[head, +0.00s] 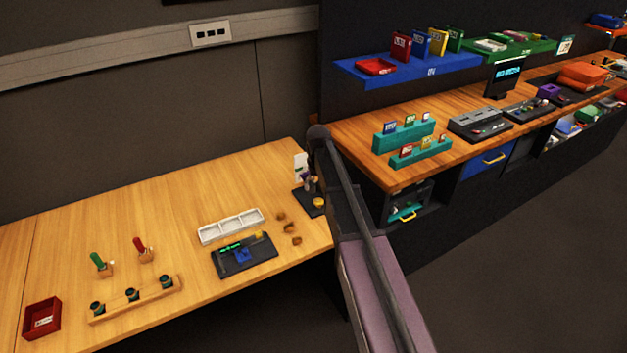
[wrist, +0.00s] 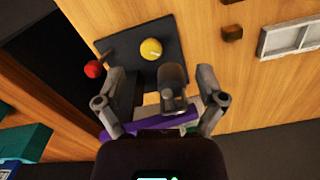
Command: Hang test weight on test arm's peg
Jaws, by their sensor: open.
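My gripper (wrist: 160,88) is open in the wrist view, above a small dark rig with a black base plate (wrist: 118,45). A round yellow piece (wrist: 151,48), possibly the test weight, sits on the plate beyond the fingertips, apart from them. A grey cylinder (wrist: 172,80) and a purple bar (wrist: 150,124) show between the fingers; whether the fingers touch them I cannot tell. A red ball (wrist: 93,69) is at the plate's left edge. In the head view the yellow piece (head: 319,202) shows on the rig at the table's right end. I cannot make out the peg clearly.
Left of the rig are brown pieces (head: 288,227), a white three-compartment tray (head: 231,227) and a dark panel (head: 228,266). A wooden rack (head: 135,300) and a red box (head: 42,318) stand farther left. The table's edge is close beside the rig.

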